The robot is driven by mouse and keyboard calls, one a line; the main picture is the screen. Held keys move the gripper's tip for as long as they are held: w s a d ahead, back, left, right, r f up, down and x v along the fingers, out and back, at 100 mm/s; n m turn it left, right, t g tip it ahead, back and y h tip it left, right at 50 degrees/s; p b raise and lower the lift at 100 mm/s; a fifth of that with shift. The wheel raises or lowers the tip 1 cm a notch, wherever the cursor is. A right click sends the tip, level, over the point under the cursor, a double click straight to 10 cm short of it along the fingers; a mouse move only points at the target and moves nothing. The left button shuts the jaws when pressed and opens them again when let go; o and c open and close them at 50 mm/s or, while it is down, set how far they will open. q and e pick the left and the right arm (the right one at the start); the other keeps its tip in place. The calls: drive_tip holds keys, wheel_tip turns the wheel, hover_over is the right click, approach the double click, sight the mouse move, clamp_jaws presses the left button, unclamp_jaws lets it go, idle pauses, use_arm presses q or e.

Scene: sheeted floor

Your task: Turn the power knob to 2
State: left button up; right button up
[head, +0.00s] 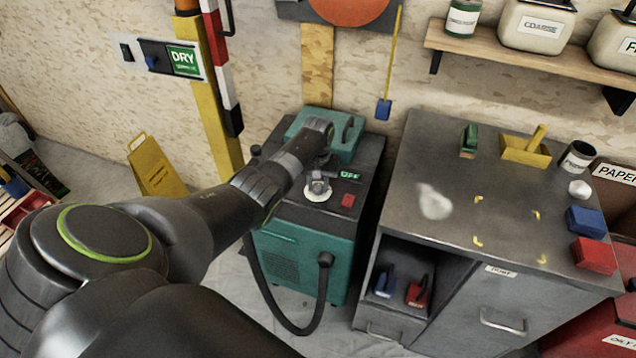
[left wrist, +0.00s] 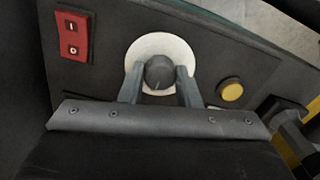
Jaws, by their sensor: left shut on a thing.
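The power knob shows in the left wrist view (left wrist: 159,72) as a dark round knob on a white round dial plate (left wrist: 134,54). The dial plate also shows in the head view (head: 318,193) on top of the green and black machine (head: 303,250). My left gripper (left wrist: 160,80) is shut on the knob, one finger on each side. In the head view my left gripper (head: 318,181) reaches down over the dial from the left. The dial's numbers cannot be read. My right gripper is not in view.
Beside the knob are a red switch (left wrist: 73,36) and a yellow button (left wrist: 230,91). A small display (head: 349,175) reads "OFF". A grey cabinet (head: 440,140) stands close on the right. A black hose (head: 262,290) hangs in front of the machine.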

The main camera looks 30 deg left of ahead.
sight(318, 186)
use_arm(q)
drive_tip(key=shift+r, duration=0.1)
drive_tip(key=o, duration=1)
wheel_tip(318, 186, up, 17)
drive_tip(key=shift+r, duration=0.15)
idle(0.4)
